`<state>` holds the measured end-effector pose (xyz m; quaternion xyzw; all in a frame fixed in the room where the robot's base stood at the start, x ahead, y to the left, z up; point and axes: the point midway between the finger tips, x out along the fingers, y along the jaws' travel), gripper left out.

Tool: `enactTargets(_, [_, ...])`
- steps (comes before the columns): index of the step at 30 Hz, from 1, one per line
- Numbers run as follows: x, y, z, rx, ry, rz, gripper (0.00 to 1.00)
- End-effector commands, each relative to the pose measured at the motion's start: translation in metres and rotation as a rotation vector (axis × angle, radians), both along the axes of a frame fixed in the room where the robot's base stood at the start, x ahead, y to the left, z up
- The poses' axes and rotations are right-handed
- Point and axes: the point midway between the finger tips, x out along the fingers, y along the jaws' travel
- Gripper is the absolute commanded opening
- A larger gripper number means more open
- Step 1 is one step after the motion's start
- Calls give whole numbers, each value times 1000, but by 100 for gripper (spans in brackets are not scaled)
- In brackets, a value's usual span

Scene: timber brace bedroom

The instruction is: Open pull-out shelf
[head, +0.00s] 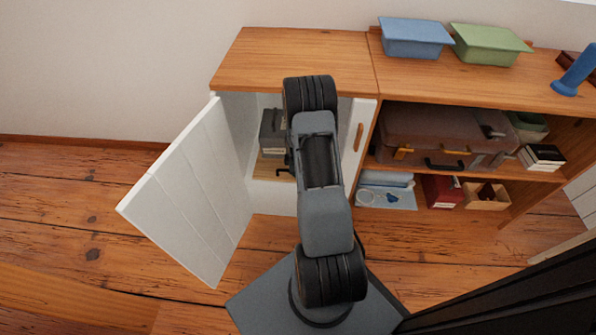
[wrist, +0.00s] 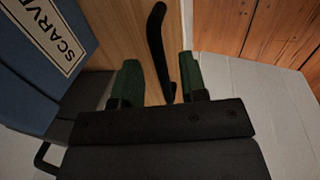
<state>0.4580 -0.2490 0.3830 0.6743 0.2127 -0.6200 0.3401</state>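The pull-out shelf (head: 271,172) is a wooden board inside the white cabinet, low behind the open left door. Its black bar handle (head: 285,171) is partly visible beside my arm. In the wrist view the wooden shelf (wrist: 115,28) shows with the dark curved handle (wrist: 157,40) along it. My gripper (wrist: 160,82) has green fingertips, spread apart with the handle's near end between them. Gaps show on both sides of the handle, so it does not look clamped. My gripper is hidden behind my arm in the head view.
A dark box labelled SCARVES (wrist: 30,60) stands on the shelf; it also shows in the head view (head: 272,134). The white left door (head: 190,195) stands wide open. The right door (head: 357,135) with a wooden handle is beside my arm. Open shelves hold a brown suitcase (head: 425,130).

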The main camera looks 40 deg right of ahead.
Motion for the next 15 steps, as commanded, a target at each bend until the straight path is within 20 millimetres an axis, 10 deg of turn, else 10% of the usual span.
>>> enactTargets(15, [1,-1,-4,0,0,-1,28])
